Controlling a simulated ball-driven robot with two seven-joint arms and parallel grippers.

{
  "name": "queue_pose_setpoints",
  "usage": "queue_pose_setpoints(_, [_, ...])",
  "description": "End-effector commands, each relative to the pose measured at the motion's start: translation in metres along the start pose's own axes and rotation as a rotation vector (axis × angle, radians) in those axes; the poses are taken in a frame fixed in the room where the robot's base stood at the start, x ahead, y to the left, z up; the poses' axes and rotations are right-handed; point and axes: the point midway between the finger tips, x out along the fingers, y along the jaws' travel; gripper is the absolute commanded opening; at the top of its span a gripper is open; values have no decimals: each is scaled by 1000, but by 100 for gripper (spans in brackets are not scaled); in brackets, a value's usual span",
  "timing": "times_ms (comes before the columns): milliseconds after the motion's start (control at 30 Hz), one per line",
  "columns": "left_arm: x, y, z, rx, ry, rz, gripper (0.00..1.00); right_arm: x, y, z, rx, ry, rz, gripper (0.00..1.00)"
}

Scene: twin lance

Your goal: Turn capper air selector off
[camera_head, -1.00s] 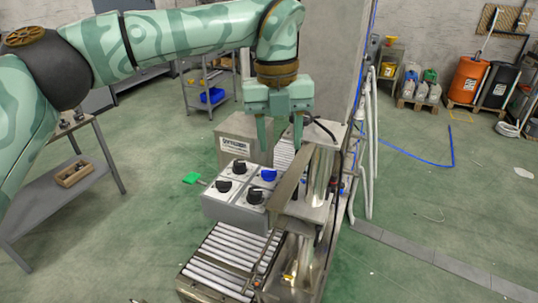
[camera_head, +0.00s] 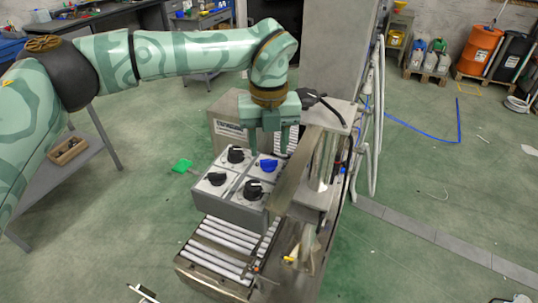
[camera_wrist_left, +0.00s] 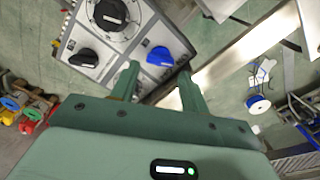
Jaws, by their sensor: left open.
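A grey box panel (camera_head: 232,212) carries a blue selector knob (camera_head: 268,165) at its far right corner and three black knobs, one at the far left (camera_head: 236,154), one at the near left (camera_head: 217,179) and one at the near right (camera_head: 253,189). Labels are too small to read, so I cannot tell which is the capper air selector. My left gripper (camera_head: 268,151) is open and points down just above and behind the blue knob. In the left wrist view the blue knob (camera_wrist_left: 160,56) appears just beyond the gap between the two fingertips (camera_wrist_left: 158,69). My right gripper is not in view.
A metal bar (camera_head: 291,178) and bracket stand close to the panel's right side. A roller conveyor (camera_head: 222,245) runs below the panel. A grey column (camera_head: 331,45) rises behind. Open floor lies on the right.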

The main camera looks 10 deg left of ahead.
Motion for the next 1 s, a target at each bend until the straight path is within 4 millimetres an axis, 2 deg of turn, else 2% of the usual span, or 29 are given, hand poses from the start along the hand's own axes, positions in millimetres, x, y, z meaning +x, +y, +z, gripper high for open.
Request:
queue_pose_setpoints(100, [20,0,0,1,2,1,45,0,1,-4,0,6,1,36])
queue_pose_setpoints(200, [30,0,0,1,1,0,45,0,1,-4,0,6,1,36])
queue_pose_setpoints(567, [36,0,0,1,-1,0,45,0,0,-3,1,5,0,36])
queue_pose_setpoints(700, [36,0,0,1,-1,0,13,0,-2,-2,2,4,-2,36])
queue_pose_setpoints(1000, [35,0,0,22,-1,0,14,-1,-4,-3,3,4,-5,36])
